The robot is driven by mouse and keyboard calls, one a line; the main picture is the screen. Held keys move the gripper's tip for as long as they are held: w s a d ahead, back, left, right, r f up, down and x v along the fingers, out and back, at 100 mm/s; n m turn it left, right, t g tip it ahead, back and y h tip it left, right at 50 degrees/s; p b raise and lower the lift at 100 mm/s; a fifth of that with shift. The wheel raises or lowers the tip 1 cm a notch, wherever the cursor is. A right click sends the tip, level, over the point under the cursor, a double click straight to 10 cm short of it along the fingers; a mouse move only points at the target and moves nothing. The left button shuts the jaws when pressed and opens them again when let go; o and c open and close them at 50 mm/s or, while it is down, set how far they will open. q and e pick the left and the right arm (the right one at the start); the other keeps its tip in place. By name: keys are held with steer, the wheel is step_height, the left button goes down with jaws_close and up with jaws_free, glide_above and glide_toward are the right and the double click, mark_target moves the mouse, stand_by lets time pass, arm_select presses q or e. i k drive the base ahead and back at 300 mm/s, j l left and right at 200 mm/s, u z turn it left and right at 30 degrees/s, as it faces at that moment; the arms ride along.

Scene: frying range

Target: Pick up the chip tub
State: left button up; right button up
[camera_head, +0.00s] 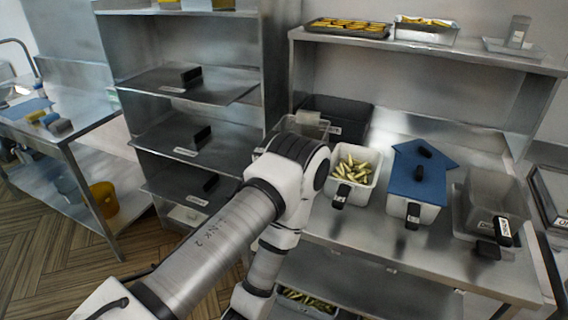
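A white tub (364,199) holding yellow-green, chip-like pieces (352,170) stands on the steel counter, with a black handle (341,195) at its front. A light tub (426,37) of yellow pieces sits on the upper shelf, and another container of greenish pieces (306,298) shows low down. I cannot tell for certain which is the chip tub. An arm of mine, coming from the lower left, bends just left of the white tub and runs back down. Neither gripper is in view.
A dark bin (350,112) and a clear container (308,123) are behind. A shelf rack (185,85) stands left. A dark tray (345,30) lies on the upper shelf.

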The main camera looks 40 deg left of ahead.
mark_target(354, 169)
steer(key=i+j+u, duration=0.1)
steer(key=u, duration=0.3)
steer(key=i+j+u, duration=0.1)
steer(key=u, duration=0.25)
steer(key=i+u, duration=0.15)
steer(key=u, duration=0.25)
steer(key=i+z, duration=0.4)
steer(key=i+j+z, duration=0.2)
steer(key=z, duration=0.15)
